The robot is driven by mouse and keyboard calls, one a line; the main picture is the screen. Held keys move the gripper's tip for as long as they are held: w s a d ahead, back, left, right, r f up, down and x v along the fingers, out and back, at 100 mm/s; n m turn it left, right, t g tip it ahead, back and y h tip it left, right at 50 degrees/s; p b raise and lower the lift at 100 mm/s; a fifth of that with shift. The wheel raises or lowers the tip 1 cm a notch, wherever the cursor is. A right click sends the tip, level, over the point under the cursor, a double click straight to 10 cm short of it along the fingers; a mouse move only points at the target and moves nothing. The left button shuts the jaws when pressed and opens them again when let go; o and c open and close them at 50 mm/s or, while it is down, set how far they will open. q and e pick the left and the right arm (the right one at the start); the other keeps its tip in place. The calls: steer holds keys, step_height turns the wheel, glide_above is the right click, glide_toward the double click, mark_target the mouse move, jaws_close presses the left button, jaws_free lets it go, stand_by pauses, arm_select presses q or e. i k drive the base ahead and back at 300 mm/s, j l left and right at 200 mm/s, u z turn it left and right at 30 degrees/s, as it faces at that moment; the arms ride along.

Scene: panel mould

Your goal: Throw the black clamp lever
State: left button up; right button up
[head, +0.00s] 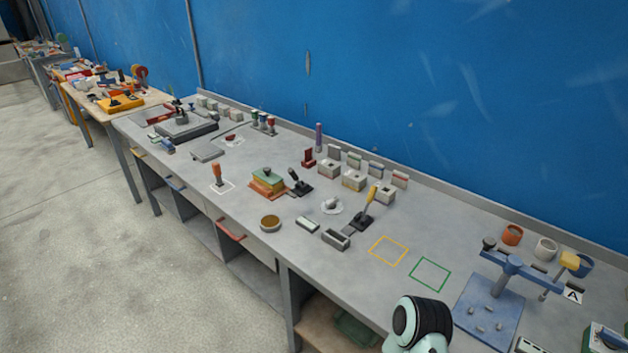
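A black lever (298,180) on a dark base stands on the grey workbench, right beside a stacked block with a green top and orange-red lower layers (267,182). Its handle leans up and to the left, towards the block. A second lever with a yellow handle (370,200) stands on a dark base further right. Neither of my grippers is in view. A pale green and black link of my arm shows at the bottom edge, well to the right of the black lever and apart from it.
The grey workbench (330,259) runs along a blue wall. Small grey boxes (353,180) stand behind the levers. A round brown-topped dish (270,223) and a grey open block (336,239) lie in front. A blue stand (489,310) is at right. The yellow and green outlined squares are empty.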

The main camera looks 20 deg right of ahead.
mark_target(290, 171)
steer(key=k+l, duration=0.65)
steer(key=l, duration=0.25)
steer(key=k+l, duration=0.35)
steer(key=z, duration=0.6)
steer(key=i+j+z, duration=0.1)
steer(key=j+z, duration=0.25)
steer(key=i+j+z, duration=0.1)
steer(key=z, duration=0.25)
steer(key=j+z, duration=0.8)
steer(key=j, duration=1.05)
steer(key=k+j+z, duration=0.15)
steer(key=j, duration=0.25)
steer(key=k+j, duration=0.1)
steer(key=j, duration=0.35)
steer(key=k+j+z, duration=0.1)
steer(key=j, duration=0.35)
steer(key=k+j, duration=0.1)
steer(key=j, duration=0.3)
steer(key=z, duration=0.05)
